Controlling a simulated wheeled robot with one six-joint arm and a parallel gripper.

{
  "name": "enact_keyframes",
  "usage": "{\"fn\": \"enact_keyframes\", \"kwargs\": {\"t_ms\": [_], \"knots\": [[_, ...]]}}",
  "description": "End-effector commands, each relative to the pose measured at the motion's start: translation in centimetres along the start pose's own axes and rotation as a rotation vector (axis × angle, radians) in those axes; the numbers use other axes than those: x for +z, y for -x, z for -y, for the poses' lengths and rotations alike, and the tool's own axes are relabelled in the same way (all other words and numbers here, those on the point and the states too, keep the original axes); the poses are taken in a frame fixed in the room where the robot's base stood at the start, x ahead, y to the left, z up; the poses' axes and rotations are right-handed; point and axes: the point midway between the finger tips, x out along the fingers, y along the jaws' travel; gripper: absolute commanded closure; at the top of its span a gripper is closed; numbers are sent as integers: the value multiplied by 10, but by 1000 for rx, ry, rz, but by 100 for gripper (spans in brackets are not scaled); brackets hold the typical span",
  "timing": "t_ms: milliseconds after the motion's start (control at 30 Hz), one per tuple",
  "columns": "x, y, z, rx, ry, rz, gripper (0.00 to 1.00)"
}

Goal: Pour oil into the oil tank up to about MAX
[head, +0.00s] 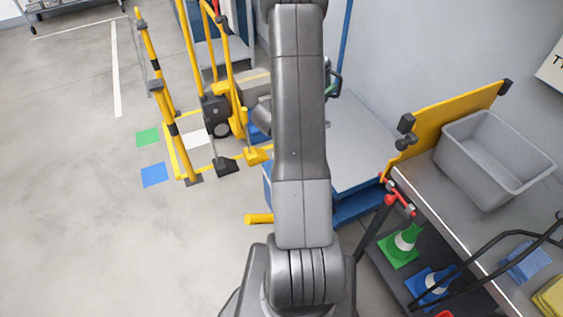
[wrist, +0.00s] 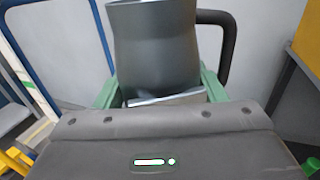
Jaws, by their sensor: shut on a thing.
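In the wrist view a dark grey jug (wrist: 155,55) with a black loop handle (wrist: 226,42) on its right stands between the green fingers of my gripper (wrist: 160,90). My gripper is shut on the jug. In the head view my arm covers most of the gripper and jug; a dark loop like the handle (head: 337,80) shows just right of the arm. I cannot make out the oil tank or a MAX mark in either view.
A yellow-framed machine (head: 222,100) stands left of my arm, beside yellow-black posts (head: 153,85). At right a grey bench carries a grey bin (head: 492,155) and a yellow panel (head: 460,112); green and blue cones (head: 402,246) sit below. The floor (head: 90,230) at left is clear.

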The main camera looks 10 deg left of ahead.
Motion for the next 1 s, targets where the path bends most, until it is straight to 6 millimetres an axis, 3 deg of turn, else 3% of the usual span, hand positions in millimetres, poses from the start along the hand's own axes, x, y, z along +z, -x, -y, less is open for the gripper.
{"fn": "enact_keyframes", "kwargs": {"t_ms": [33, 1000], "knots": [[-15, 2, -2, -10, 0, 2, 66], [-160, 35, 2, -272, 1, 2, 66]]}}
